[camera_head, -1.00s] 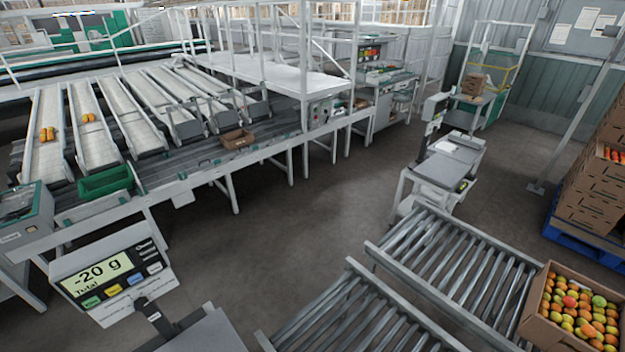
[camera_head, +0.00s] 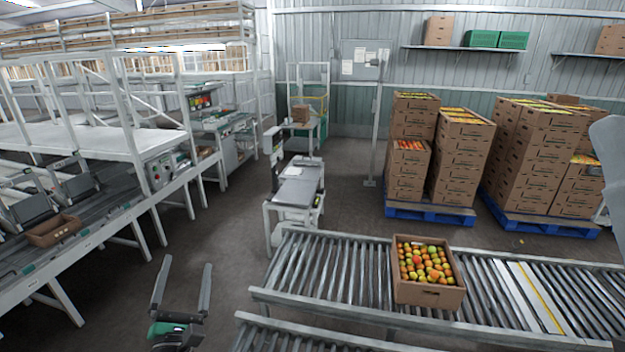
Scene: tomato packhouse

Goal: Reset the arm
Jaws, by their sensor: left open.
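My left gripper (camera_head: 182,290) shows at the bottom, left of centre. Its two long grey fingers point up and stand apart, with nothing between them. It is over the dark floor, left of the roller conveyor and apart from it. The rest of the left arm is below the picture. My right gripper is not in view.
A roller conveyor (camera_head: 330,268) carries an open cardboard box (camera_head: 430,294) of red, yellow and green tomatoes. A weighing stand (camera_head: 297,190) is behind it. Box stacks stand on blue pallets (camera_head: 430,213) at right. A sorting line (camera_head: 95,232) fills the left. Floor between is clear.

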